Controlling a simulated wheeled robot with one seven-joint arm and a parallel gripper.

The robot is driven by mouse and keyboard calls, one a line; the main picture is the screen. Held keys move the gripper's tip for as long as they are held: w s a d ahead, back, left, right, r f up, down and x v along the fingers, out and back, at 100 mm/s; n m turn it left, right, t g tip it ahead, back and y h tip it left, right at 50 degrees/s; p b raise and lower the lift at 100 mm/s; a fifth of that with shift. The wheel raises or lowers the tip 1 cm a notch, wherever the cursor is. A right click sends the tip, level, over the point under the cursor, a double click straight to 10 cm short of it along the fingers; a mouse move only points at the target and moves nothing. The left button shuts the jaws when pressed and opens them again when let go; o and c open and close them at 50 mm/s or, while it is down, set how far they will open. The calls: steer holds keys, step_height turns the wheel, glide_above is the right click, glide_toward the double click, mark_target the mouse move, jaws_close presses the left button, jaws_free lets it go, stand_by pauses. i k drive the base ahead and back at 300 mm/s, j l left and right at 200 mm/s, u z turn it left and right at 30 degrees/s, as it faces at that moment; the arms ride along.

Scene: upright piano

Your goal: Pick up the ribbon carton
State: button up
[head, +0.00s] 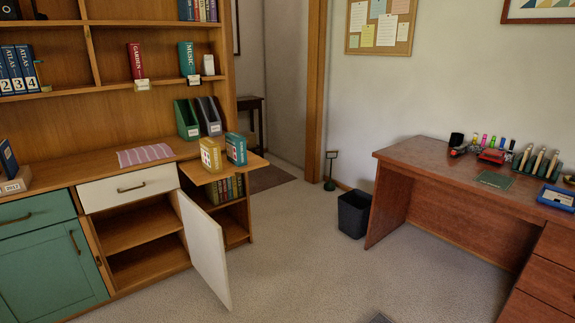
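Two small cartons stand upright close together on a wooden shelf board (212,176) that juts out at the right end of the wall unit. One is a yellow carton (211,155) with a pale front face. The other is a teal carton (237,149) just to its right, with a picture and lettering on its front. The print is too small to read, so I cannot tell which, if either, is the ribbon carton. My gripper is not in view.
A white cabinet door (205,249) stands open into the floor space below the board. Green and dark file holders (187,119) stand behind the cartons. A dark bin (354,214) sits beside the wooden desk (435,165) at right. The carpet (300,265) between is clear.

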mark_target(210, 149)
steer(key=i, duration=0.55)
steer(key=i+l+u, duration=0.1)
steer(key=i, duration=0.5)
steer(key=i+l, duration=0.15)
steer(key=i, duration=0.4)
steer(key=i+l+u, duration=0.1)
steer(key=i+u, duration=0.3)
steer(key=i+l+u, duration=0.15)
steer(key=u, duration=0.25)
steer(key=i+l+u, duration=0.25)
steer(key=u, duration=0.15)
steer(key=i+l+u, duration=0.2)
steer(key=u, duration=0.15)
steer(key=i+l+u, duration=0.2)
steer(key=l+u, duration=0.25)
steer(key=l, duration=0.15)
steer(key=i+l+u, duration=0.1)
steer(key=l+u, duration=0.3)
steer(key=l, duration=0.2)
steer(key=l+u, duration=0.45)
steer(key=l, duration=0.2)
